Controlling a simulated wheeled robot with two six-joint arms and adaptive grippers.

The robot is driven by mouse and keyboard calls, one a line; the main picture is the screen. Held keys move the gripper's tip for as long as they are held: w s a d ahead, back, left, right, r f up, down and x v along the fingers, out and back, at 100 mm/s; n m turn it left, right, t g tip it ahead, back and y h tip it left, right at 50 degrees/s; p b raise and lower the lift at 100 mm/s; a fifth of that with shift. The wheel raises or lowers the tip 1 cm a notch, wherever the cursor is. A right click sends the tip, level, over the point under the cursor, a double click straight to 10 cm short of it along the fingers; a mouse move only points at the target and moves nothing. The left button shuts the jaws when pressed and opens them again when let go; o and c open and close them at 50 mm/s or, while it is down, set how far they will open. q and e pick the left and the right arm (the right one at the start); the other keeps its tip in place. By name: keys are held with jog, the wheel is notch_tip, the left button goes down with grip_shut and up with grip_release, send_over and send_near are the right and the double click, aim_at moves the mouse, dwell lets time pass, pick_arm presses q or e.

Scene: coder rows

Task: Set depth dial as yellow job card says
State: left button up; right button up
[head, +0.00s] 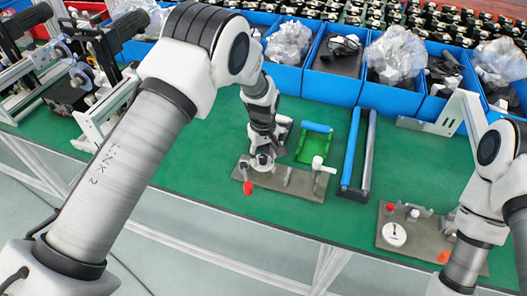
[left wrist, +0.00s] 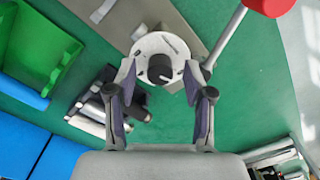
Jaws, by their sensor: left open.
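A white round dial (left wrist: 146,46) with a dark centre knob (left wrist: 159,70) shows in the left wrist view, on a grey-brown plate (left wrist: 116,16). In the head view it sits on the left plate (head: 300,186), mostly hidden by my gripper. My left gripper (left wrist: 160,76) is open, its fingertips on either side of the knob in the picture; I cannot tell whether they touch it. It also shows in the head view (head: 262,150). A second white dial (head: 394,234) with a dark reddish pointer lies on the right plate (head: 385,215). No yellow card is visible. My right gripper is not in view.
A red-ended lever (head: 248,188) is beside the left dial. A green tray (head: 314,145) and blue and dark bars (head: 351,148) lie behind on the green table. Blue bins (head: 335,84) line the back. Bare table (head: 215,190) lies left of the left plate.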

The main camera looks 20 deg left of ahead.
pick_arm(q)
jog(key=shift+w+f, duration=0.2)
jog(key=shift+f, duration=0.1)
jog(key=shift+s+r, duration=0.15)
jog(key=shift+s, duration=0.05)
jog(key=shift+s+r, duration=0.1)
jog(key=shift+s, duration=0.05)
grip_shut()
jog(key=shift+m, duration=0.6)
jog(key=m, duration=0.3)
jog(key=shift+s+m+b, duration=0.1)
jog(key=shift+m+b, duration=0.2)
jog(key=shift+m, duration=0.1)
jog(key=m, duration=0.6)
jog(key=shift+a+m, duration=0.1)
jog(key=shift+m, duration=0.3)
jog(key=shift+f, duration=0.2)
